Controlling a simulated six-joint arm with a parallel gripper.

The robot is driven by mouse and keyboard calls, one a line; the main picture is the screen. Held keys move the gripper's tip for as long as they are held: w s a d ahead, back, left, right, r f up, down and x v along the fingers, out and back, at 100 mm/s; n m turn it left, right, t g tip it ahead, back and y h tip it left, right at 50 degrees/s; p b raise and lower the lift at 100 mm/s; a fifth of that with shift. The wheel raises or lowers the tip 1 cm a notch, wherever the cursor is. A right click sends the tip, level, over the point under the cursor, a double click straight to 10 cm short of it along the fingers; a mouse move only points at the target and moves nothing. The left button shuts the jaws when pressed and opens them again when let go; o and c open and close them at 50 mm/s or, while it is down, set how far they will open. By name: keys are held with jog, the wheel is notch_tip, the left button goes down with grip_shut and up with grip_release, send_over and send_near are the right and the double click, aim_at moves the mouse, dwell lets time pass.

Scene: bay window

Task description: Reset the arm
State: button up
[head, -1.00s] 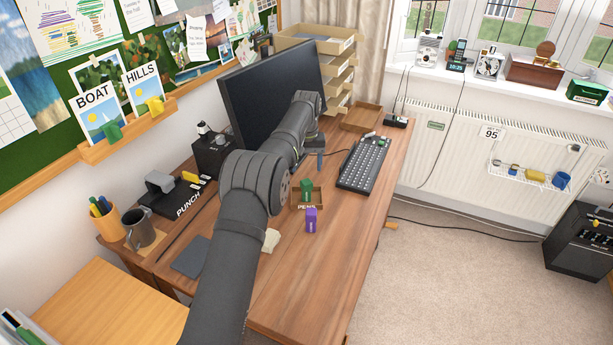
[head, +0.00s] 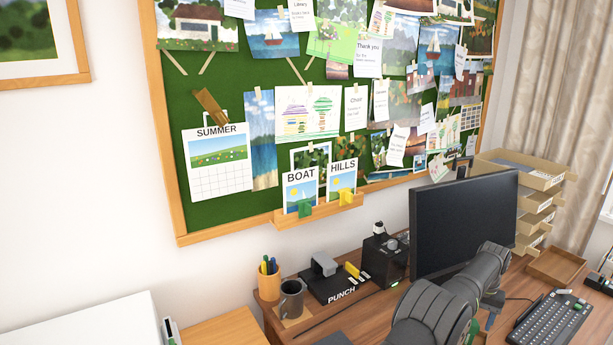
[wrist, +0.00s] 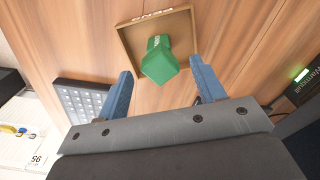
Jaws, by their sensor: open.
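My gripper (wrist: 160,66) is open, with its two blue fingers apart in the wrist view. A green block (wrist: 159,60) shows between and beyond the fingers, at a small wooden tray (wrist: 126,36) on the desk. I see no contact between the fingers and the block. In the head view my arm reaches over the desk from the bottom edge, in front of the monitor. One blue finger shows low at the right, and my arm hides most of the tray area there.
The black monitor (head: 462,225) stands close behind my arm. The keyboard (head: 551,322) is to its right, also in the wrist view (wrist: 88,101). The hole punch (head: 333,284), grey mug (head: 291,300) and pen cup (head: 269,284) are left of the arm. Letter trays (head: 535,205) stand behind.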

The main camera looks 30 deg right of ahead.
notch_tip(320, 180, down, 6)
jog(key=shift+r, duration=0.25)
notch_tip(320, 180, up, 2)
jog(key=shift+r, duration=0.95)
